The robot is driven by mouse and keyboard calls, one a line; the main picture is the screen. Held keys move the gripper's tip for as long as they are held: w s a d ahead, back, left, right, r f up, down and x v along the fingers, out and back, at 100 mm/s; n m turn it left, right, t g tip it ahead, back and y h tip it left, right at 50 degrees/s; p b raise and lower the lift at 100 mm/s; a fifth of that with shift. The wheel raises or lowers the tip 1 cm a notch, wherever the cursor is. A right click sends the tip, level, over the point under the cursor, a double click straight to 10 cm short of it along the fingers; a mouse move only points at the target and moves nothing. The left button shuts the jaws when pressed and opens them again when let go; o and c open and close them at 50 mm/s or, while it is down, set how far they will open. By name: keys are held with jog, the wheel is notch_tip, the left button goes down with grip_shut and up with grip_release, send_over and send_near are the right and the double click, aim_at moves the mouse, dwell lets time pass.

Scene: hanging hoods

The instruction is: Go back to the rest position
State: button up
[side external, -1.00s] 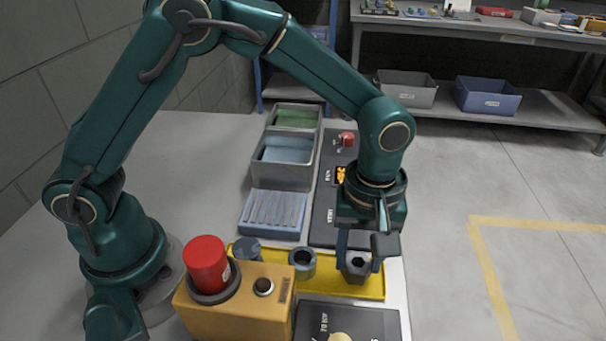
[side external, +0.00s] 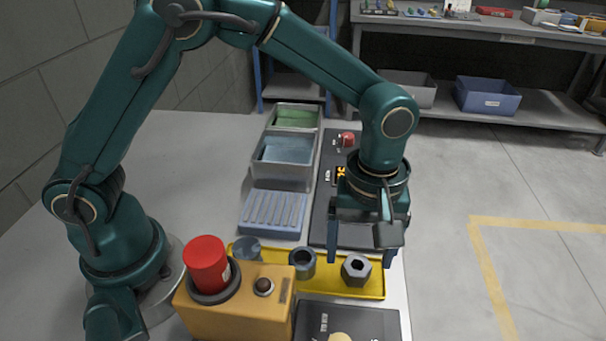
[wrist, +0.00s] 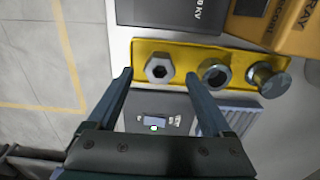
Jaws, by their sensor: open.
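My gripper (side external: 361,258) is open and empty above the yellow tray (side external: 320,285), with its two blue fingers apart. It also shows in the wrist view (wrist: 159,88). A grey hex nut (side external: 356,269) lies on the tray's right part, below the fingers and apart from them. It also shows in the wrist view (wrist: 159,68). A dark ring-shaped part (side external: 303,262) sits mid-tray, and a grey-blue cylindrical part (side external: 246,248) stands at its left end.
An orange box (side external: 240,300) with a red cylinder (side external: 205,264) stands in front of the tray. A blue grooved rack (side external: 273,212) and a grey bin (side external: 281,178) lie behind. A dark panel (side external: 335,320) is at front right. Open floor lies to the right.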

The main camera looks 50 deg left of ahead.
jog(key=a+r+t, duration=0.3)
jog(key=a+r, duration=0.4)
jog(key=r, duration=0.6)
jog(key=s+a+f+m+t, duration=0.1)
jog(key=s+a+m+t, duration=0.1)
jog(key=s+a+m, duration=0.5)
jog(key=s+m, duration=0.2)
jog(key=s, duration=0.2)
jog(key=shift+a+f+t, duration=0.15)
jog(key=shift+f+t, duration=0.1)
jog(key=shift+t, duration=0.05)
